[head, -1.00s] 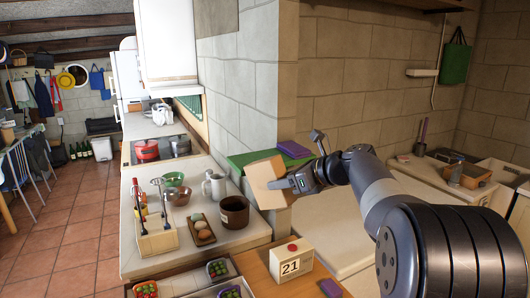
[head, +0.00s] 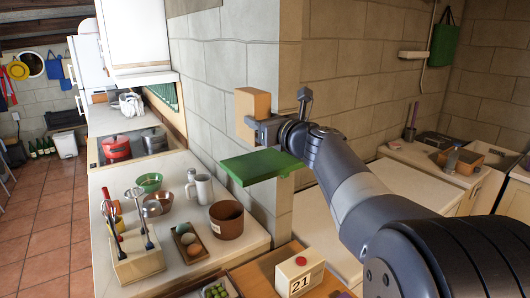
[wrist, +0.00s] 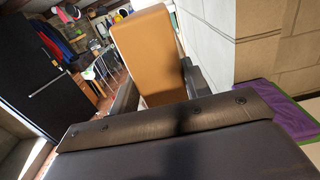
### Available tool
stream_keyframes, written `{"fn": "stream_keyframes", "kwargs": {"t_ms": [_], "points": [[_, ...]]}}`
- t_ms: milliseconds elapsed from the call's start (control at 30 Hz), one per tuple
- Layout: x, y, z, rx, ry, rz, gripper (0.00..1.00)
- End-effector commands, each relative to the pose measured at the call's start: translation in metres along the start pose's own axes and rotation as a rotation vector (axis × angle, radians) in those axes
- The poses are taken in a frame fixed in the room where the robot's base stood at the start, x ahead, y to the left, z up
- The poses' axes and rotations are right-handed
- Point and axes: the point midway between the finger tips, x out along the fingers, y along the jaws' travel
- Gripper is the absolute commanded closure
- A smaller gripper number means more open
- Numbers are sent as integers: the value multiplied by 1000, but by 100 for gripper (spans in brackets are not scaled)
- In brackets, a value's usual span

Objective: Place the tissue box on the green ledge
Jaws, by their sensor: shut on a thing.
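The tissue box (head: 251,108), a plain tan box, is held upright in my gripper (head: 256,128), which is shut on it; the box also shows in the wrist view (wrist: 150,55). The green ledge (head: 262,167) juts from the block wall corner. In the head view, my gripper and the box are above the ledge, with a visible gap beneath them.
The block wall (head: 235,75) rises close behind the box. Below left, a counter (head: 190,262) carries a brown pot (head: 227,219), a white jug (head: 201,188), a utensil holder (head: 137,258) and bowls.

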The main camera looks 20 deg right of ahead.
Motion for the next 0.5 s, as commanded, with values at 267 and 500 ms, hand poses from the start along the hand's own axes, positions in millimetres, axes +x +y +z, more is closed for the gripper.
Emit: {"fn": "stream_keyframes", "kwargs": {"t_ms": [267, 500], "points": [[0, 0, -36, 0, 0, 2, 82], [0, 0, -67, 1, 1, 1, 82]]}}
